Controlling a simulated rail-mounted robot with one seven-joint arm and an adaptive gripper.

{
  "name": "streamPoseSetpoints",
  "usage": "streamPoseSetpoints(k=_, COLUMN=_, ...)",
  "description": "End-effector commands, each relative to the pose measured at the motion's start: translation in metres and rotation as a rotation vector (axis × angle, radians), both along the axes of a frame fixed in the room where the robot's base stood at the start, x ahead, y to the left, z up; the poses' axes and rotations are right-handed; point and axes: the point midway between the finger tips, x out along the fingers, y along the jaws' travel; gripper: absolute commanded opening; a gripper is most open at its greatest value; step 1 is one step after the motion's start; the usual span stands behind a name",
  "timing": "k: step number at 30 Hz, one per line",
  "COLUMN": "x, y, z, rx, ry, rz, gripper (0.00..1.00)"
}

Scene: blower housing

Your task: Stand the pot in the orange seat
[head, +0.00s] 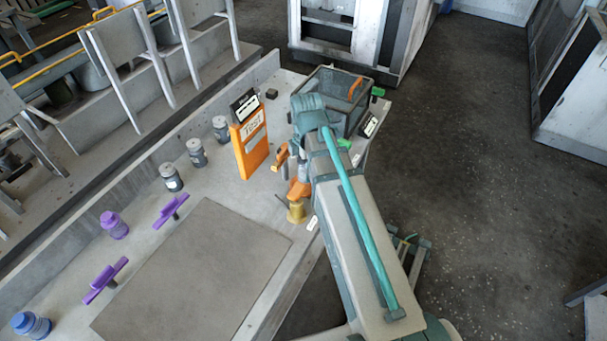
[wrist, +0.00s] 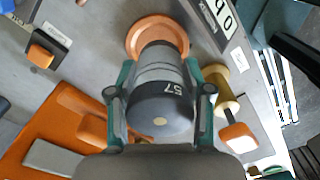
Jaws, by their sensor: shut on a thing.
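The pot (wrist: 161,105) is a grey cylinder with a dark cap marked 57, its cap end toward the wrist camera. My gripper (wrist: 160,103) has its teal fingers shut on the pot's sides near the cap. The orange seat (wrist: 157,35) is a round, dish-like ring on the bench, just past the far end of the pot in the wrist view. The pot overlaps the seat's lower edge there; I cannot tell how much height lies between them. In the head view my arm hides most of the gripper and the seat.
A yellow spool (head: 297,212) stands close by, right of the pot in the wrist view (wrist: 222,85). The orange Test board (head: 250,145) stands upright nearby. Several grey jars (head: 196,152) line the bench's back. A clear box (head: 335,97) stands at the far end. The grey mat (head: 195,270) is clear.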

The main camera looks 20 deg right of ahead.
Motion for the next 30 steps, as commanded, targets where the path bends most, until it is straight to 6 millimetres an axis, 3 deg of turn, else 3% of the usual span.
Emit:
streamPoseSetpoints(k=5, x=0.003, y=0.005, z=-0.006, rx=0.0, ry=-0.001, rz=0.001, gripper=0.0)
streamPoseSetpoints(k=15, x=0.003, y=0.006, z=-0.038, rx=0.0, ry=0.0, rz=0.0, gripper=0.0)
streamPoseSetpoints(k=26, x=0.003, y=0.006, z=-0.042, rx=0.0, ry=-0.001, rz=0.0, gripper=0.0)
streamPoseSetpoints(k=27, x=0.003, y=0.006, z=-0.043, rx=0.0, ry=0.0, rz=0.0, gripper=0.52)
streamPoseSetpoints(k=30, x=0.003, y=0.006, z=-0.042, rx=0.0, ry=-0.001, rz=0.0, gripper=0.68)
